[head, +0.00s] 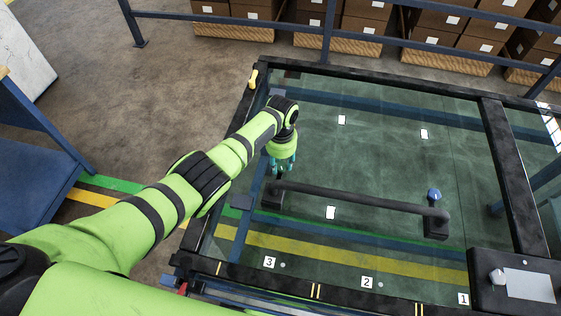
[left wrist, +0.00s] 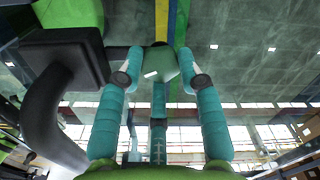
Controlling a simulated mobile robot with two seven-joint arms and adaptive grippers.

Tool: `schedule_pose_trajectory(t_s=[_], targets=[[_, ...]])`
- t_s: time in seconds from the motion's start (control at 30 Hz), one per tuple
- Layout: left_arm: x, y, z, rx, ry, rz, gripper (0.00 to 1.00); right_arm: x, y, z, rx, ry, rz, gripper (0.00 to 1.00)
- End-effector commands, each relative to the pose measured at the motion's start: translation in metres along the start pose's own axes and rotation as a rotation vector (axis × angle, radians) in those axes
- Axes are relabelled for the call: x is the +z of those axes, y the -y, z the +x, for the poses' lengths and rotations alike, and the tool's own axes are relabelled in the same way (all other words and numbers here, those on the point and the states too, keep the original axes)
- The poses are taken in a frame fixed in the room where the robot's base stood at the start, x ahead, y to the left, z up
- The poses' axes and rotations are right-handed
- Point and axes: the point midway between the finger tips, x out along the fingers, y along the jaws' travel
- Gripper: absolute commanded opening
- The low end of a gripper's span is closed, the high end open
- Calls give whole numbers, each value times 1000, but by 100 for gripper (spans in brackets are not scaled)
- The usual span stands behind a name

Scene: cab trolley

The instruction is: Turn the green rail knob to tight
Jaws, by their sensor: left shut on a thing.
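A black rail (head: 355,199) runs across the glass panel between two dark end blocks. My left gripper (head: 279,170) is over the rail's left end block in the head view. In the head view the green knob is hidden by my fingers. A blue knob (head: 434,194) stands at the rail's right end. My right gripper is not in view.
The glass panel (head: 380,150) has a black frame with labels 3, 2 and 1 along its near edge. A yellow handle (head: 253,78) is at its far left corner. A dark box (head: 515,285) sits near right. Cardboard boxes (head: 330,22) stand behind a blue railing.

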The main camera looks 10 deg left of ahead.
Motion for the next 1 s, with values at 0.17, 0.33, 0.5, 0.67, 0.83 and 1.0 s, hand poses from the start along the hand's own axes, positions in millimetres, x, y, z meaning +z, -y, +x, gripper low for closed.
schedule_pose_trajectory(t_s=[0.17,0.33,0.5,0.67,0.83,1.0], targets=[[-5,1,-2,-9,-12,164,4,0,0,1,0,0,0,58],[-5,0,-3,-9,-13,298,4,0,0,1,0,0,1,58],[-6,-1,-3,-8,-14,401,4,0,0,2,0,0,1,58],[-6,-2,-3,-7,-16,467,4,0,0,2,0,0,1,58],[-7,-3,-3,-6,-17,505,4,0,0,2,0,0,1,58],[-7,-4,-3,-5,-18,519,4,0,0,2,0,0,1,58]])
